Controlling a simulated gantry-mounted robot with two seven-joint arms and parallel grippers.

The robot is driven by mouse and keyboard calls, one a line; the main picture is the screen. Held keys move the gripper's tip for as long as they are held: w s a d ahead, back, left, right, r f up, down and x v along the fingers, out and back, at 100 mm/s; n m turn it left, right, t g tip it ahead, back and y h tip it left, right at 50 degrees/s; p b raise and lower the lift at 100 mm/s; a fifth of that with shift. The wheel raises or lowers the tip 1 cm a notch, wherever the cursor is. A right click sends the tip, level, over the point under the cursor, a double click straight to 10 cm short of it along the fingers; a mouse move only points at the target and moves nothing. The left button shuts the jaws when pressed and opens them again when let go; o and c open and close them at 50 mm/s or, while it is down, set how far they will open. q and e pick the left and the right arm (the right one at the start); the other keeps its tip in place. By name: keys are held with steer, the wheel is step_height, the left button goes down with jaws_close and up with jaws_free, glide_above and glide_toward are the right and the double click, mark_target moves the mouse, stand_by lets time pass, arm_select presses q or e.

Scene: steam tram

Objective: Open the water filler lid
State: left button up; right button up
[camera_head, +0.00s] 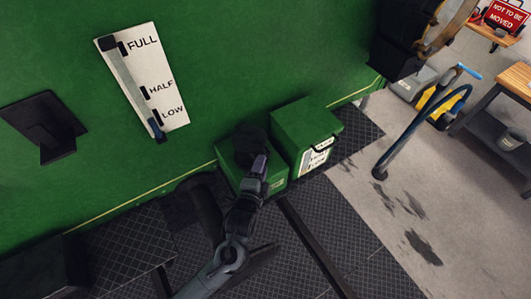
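Two green boxes stand side by side against the green tram wall. The left, lower box (228,170) has a dark round part (247,138) at its top, which looks like the water filler lid; I cannot tell if it is lifted. My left gripper (259,163) reaches up from below and overlaps this box, just below the dark round part. Its fingertips are small and dark, so I cannot tell whether they are open or touch the lid. The gripper and arm hide part of the box. My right gripper is not in view.
The taller green box (302,128), with a white label, stands close on the right. A white level gauge (150,85) and a black bracket (45,125) are on the wall. Patterned dark floor plates (340,225) lie below.

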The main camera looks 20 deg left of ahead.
mark_target(251, 141)
arm_select(q)
steer(key=w, duration=0.6)
steer(key=shift+a+f, duration=0.35)
steer(key=shift+f, duration=0.1)
jaws_close()
steer(key=shift+f, duration=0.1)
